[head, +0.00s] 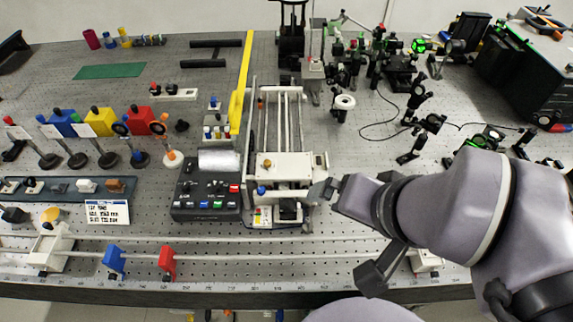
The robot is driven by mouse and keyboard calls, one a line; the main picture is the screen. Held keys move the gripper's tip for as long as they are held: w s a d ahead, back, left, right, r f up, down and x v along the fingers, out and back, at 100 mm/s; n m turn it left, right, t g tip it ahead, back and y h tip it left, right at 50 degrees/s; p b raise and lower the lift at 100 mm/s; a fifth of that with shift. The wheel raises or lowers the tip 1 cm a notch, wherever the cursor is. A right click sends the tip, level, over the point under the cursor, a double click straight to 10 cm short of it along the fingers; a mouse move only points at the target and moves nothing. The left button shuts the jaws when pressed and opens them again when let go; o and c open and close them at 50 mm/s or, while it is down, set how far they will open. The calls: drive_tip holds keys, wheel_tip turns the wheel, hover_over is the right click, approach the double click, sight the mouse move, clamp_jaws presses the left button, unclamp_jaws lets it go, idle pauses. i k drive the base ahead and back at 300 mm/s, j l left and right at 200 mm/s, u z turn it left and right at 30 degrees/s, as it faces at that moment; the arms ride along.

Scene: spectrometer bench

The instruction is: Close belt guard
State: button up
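A long yellow bar-like panel (241,85), which looks like the belt guard, stands raised along the left side of a rail mechanism (283,112). The rails, with what may be the belt, lie uncovered to its right. A cream block (286,167) with a blue knob and a brass knob sits at the near end of the rails. My gripper (322,192) is at the right side of this block, well to the near right of the yellow panel. Its fingertips are small and partly merge with the block's edge, so I cannot tell whether they touch it or are open.
A black control box (208,190) with buttons stands left of the mechanism. A long rail with blue (114,260) and red (167,262) holders runs along the front. Optical mounts (418,115) and a black box (520,80) crowd the right.

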sight(241, 142)
drive_tip(key=j, duration=1.3)
